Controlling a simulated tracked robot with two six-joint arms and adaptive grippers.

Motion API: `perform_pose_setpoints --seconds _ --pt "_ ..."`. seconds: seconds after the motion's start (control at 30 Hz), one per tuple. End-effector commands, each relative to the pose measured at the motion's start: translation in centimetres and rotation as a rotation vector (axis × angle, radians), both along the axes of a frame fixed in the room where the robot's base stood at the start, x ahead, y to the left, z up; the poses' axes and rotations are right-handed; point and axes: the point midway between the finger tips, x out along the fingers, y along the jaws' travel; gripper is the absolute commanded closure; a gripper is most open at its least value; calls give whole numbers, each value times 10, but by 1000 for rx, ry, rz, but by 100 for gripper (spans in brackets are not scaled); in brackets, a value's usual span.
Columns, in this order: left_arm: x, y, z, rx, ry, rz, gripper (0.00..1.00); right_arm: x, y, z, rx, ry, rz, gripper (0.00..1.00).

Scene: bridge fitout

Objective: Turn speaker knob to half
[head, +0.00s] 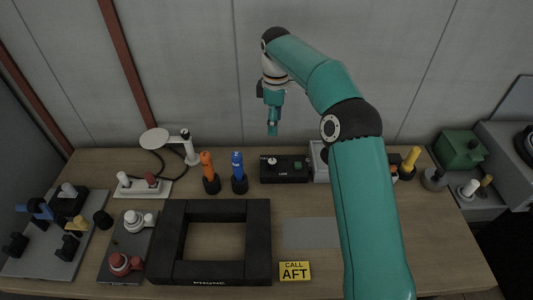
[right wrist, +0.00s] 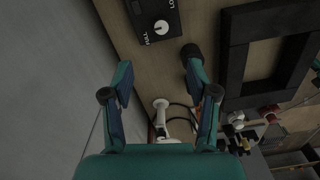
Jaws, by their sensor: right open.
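The speaker box (head: 285,175) is black and stands toward the back of the table, with a small white knob (head: 272,161) on its top. The box (right wrist: 147,14) also shows in the right wrist view, with the round white knob (right wrist: 161,27) between partly cut-off lettering. I cannot tell the knob's exact setting. My right gripper (head: 272,129) hangs above and behind the box, apart from the knob. In the right wrist view its two fingers (right wrist: 159,75) are spread and empty, with the knob beyond their tips. My left gripper is in neither view.
Orange (head: 208,171) and blue (head: 238,171) upright handles stand left of the box. A black square frame (head: 210,273) and a yellow CALL AFT sign (head: 295,271) are in front. A white lamp-like item (head: 190,147) stands at the back left. My right arm hides part of the table's right side.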

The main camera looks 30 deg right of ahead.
Motion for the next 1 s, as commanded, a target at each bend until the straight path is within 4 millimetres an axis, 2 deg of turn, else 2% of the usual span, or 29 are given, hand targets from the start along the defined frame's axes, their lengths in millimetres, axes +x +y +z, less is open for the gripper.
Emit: perform_pose_setpoints --seconds 0.3,0.7,0.83,1.0 --pt "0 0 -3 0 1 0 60 4 7 -56 2 6 12 41" --pt "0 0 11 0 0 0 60 6 10 -136 2 5 17 41" --pt "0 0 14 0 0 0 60 6 10 -152 2 4 17 41" --pt "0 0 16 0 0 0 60 7 10 -161 1 1 17 41"
